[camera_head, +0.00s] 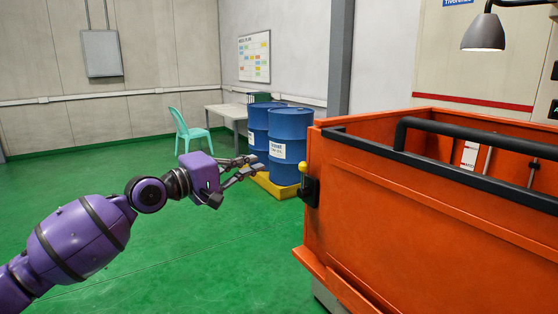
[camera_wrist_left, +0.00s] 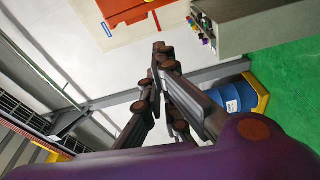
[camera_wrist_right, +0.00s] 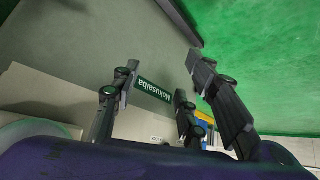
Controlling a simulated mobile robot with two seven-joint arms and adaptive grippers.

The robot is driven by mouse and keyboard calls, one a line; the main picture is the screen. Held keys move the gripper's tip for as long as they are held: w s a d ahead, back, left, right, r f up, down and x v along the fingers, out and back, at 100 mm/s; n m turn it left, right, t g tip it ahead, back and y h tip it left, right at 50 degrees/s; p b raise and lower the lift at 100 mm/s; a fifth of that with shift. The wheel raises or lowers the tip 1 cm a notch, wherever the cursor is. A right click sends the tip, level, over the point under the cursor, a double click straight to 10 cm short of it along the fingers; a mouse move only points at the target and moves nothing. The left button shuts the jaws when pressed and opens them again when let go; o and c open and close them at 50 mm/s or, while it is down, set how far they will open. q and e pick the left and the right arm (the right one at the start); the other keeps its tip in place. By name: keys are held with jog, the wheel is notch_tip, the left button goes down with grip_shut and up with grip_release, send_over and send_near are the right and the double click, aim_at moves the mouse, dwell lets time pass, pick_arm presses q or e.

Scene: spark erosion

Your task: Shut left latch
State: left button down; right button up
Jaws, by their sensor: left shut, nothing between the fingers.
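The left latch is a small black fitting (camera_head: 309,190) with a yellow knob (camera_head: 303,167), on the left corner of the orange tank (camera_head: 400,215) in the head view. The knob points up. My left gripper (camera_head: 256,165) is to the left of the latch in the picture, with a gap between them. Its fingers also show in the left wrist view (camera_wrist_left: 162,52), tips together and empty. The latch cannot be made out there. My right gripper (camera_wrist_right: 160,75) shows only in the right wrist view, its fingers spread with nothing between them.
A black rail (camera_head: 460,135) runs along the tank's top edge. Blue drums (camera_head: 289,145) stand on a yellow pallet (camera_head: 275,186) behind my left gripper. A green chair (camera_head: 190,130) and a table (camera_head: 228,111) are farther back. The green floor at left is clear.

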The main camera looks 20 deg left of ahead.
aim_at(303, 180)
pick_arm(q)
jog(key=w+d+p, duration=0.4)
jog(key=w+d, duration=0.2)
jog(key=d, duration=0.1)
jog(key=shift+d, duration=0.15)
pick_arm(e)
jog(key=r, duration=0.1)
jog(key=w+r, duration=0.1)
jog(key=r, duration=0.1)
jog(key=w+a+r, duration=0.1)
jog(key=shift+w+r, duration=0.2)
jog(key=shift+r, duration=0.1)
pick_arm(q)
jog(key=shift+s+f, duration=0.1)
pick_arm(e)
jog(key=shift+s+d+f, duration=0.1)
jog(key=shift+d, duration=0.05)
